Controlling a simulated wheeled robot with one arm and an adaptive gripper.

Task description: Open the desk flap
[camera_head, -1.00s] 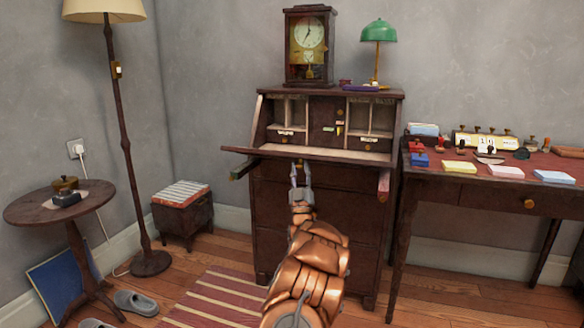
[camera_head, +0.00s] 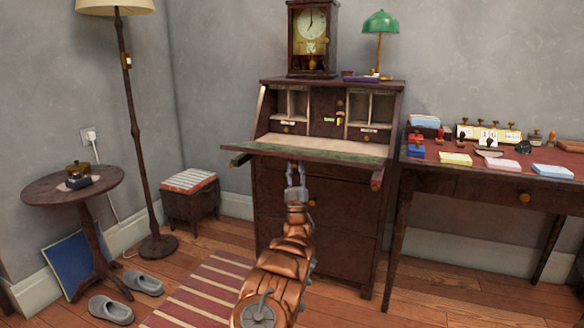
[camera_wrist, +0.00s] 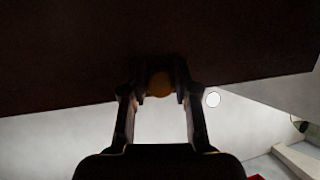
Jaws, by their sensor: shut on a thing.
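The dark wooden desk (camera_head: 330,215) stands against the wall with its flap (camera_head: 330,147) folded down and out, close to level. The flap's pale and green inner face shows, and the compartments behind it are exposed. My gripper (camera_head: 296,168) is at the flap's front edge, reaching up from below. In the wrist view my gripper (camera_wrist: 160,78) has its fingers closed around a round brass-coloured knob (camera_wrist: 160,86) on the dark outer face of the flap (camera_wrist: 70,60). The knob is hidden in the head view.
Support arms (camera_head: 377,180) stick out under the flap. A clock (camera_head: 312,40) and a green lamp (camera_head: 380,25) stand on top of the desk. A side table (camera_head: 45,190) and floor lamp (camera_head: 140,150) are at left, another desk (camera_head: 480,185) at right. A striped rug (camera_head: 205,290) lies in front.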

